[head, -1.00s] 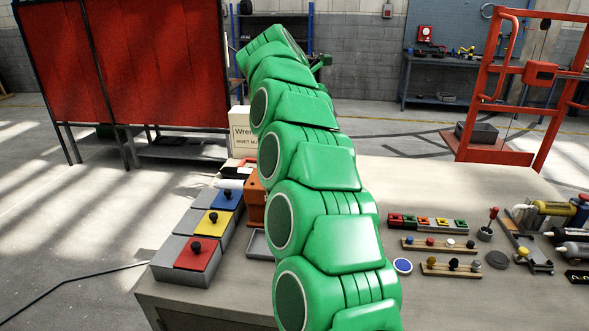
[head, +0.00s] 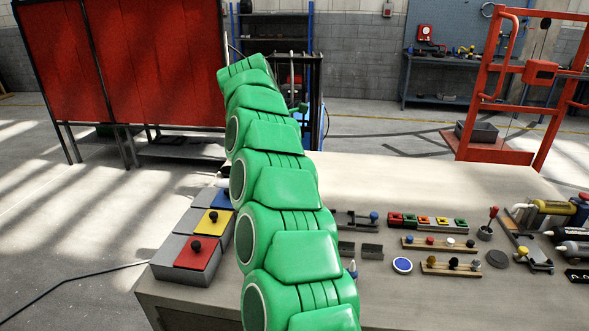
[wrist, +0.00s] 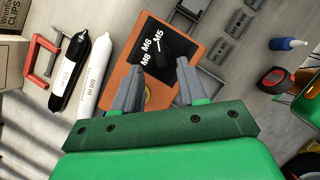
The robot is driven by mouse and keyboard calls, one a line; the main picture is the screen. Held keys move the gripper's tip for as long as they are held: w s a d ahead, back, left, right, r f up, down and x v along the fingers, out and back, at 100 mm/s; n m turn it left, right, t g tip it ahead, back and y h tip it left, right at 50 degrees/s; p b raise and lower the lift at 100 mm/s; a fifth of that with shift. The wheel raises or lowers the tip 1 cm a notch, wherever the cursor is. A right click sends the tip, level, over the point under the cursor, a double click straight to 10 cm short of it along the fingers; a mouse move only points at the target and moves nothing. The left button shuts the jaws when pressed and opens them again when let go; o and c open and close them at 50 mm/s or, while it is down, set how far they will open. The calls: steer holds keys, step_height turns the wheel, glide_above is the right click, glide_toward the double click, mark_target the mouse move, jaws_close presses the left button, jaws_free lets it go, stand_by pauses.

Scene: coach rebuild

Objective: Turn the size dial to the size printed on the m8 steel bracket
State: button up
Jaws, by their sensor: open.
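The size dial is an orange box (wrist: 127,85) with a black face (wrist: 150,38) printed M5, M6 and M8 in the wrist view. Its dark knob (wrist: 160,67) lies between my fingertips, partly hidden; its pointer direction is unclear. My gripper (wrist: 159,68) is open over the dial, and I cannot tell whether it touches the knob. Two grey printed pieces (wrist: 225,51) lie right of the dial and look like brackets; their print is too small to read. They also show in the head view (head: 372,251). My arm hides the dial in the head view.
Black and white tubes (wrist: 87,75) and a red clamp (wrist: 42,60) lie left of the dial. A blue bottle (wrist: 288,44) and a tape measure (wrist: 275,77) lie farther right. The table's back middle (head: 420,190) is clear.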

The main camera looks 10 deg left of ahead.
steer(key=shift+x, duration=2.55)
jaws_close()
